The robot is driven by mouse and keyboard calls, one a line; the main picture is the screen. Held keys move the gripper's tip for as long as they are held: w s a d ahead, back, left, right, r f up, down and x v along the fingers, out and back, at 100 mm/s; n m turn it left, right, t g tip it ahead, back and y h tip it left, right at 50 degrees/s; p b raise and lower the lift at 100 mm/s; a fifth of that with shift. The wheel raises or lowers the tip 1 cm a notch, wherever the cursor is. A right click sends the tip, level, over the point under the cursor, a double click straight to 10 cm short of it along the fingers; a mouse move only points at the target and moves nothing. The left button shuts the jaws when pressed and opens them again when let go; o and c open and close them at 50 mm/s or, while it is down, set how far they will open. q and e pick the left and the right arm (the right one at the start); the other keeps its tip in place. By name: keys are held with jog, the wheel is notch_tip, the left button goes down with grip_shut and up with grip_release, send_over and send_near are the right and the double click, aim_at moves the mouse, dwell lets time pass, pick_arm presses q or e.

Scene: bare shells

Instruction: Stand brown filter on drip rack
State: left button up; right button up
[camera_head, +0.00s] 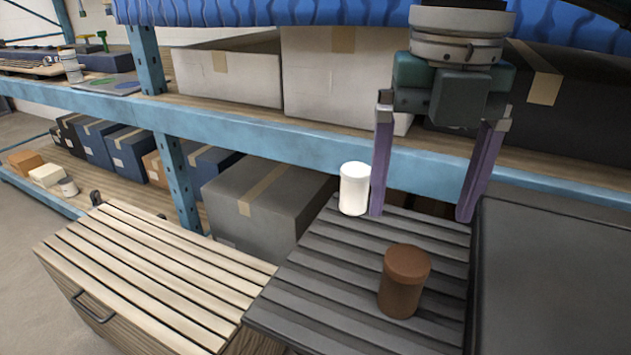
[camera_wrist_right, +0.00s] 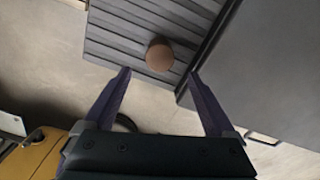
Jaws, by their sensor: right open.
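The brown filter (camera_head: 404,285), a lidded brown cylinder, stands upright on a dark grey slatted top (camera_head: 320,318). In the right wrist view the brown filter (camera_wrist_right: 160,55) shows from above, just beyond the fingertips. My right gripper (camera_head: 421,217) points down with its purple fingers wide apart and nothing between them. It is also open in the right wrist view (camera_wrist_right: 158,73). A light wooden slatted top (camera_head: 150,270) lies left of the dark one. I cannot tell which slatted top is the drip rack. My left gripper is not in view.
A white cylinder (camera_head: 355,188) stands at the back of the dark top, close to my right gripper's left finger. A dark grey block (camera_head: 560,275) borders it on the right. Blue shelving (camera_head: 290,135) with boxes stands behind. The wooden top is bare.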

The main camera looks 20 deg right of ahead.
notch_tip(320, 180, up, 4)
jog(key=shift+r, duration=0.2)
